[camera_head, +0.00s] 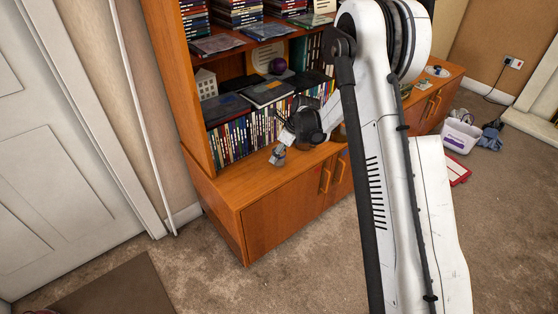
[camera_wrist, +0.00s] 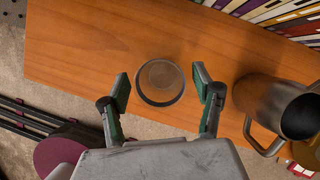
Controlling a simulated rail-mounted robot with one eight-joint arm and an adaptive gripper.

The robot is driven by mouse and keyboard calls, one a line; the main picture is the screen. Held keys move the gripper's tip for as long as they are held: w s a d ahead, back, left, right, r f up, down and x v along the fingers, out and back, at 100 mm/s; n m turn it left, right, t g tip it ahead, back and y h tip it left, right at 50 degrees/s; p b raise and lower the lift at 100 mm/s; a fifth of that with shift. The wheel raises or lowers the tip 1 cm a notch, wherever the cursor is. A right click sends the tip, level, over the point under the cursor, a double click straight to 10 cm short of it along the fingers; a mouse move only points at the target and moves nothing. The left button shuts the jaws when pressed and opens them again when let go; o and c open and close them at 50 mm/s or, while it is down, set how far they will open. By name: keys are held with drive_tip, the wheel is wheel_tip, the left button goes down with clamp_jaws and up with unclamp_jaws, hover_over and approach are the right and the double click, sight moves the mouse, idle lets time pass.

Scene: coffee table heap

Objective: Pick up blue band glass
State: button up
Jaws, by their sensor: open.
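A round clear glass (camera_wrist: 160,98) stands on the wooden cabinet top (camera_wrist: 80,60) in the wrist view, seen from above. No blue band can be made out on it. My gripper (camera_wrist: 162,82) is open, with one finger to the left and one to the right of the glass. Whether either finger touches it is unclear, but gaps show on both sides. In the head view my gripper (camera_head: 279,154) is low over the cabinet ledge, and I cannot make out the glass there.
A row of books (camera_wrist: 270,12) stands behind the ledge. Shelves with stacked books (camera_head: 238,12) rise above. The ledge left of the glass is clear.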

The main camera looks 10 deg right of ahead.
drive_tip(key=x, duration=0.3)
drive_tip(key=shift+b, duration=0.35)
drive_tip(key=c, duration=1.4)
drive_tip(key=shift+r, duration=0.15)
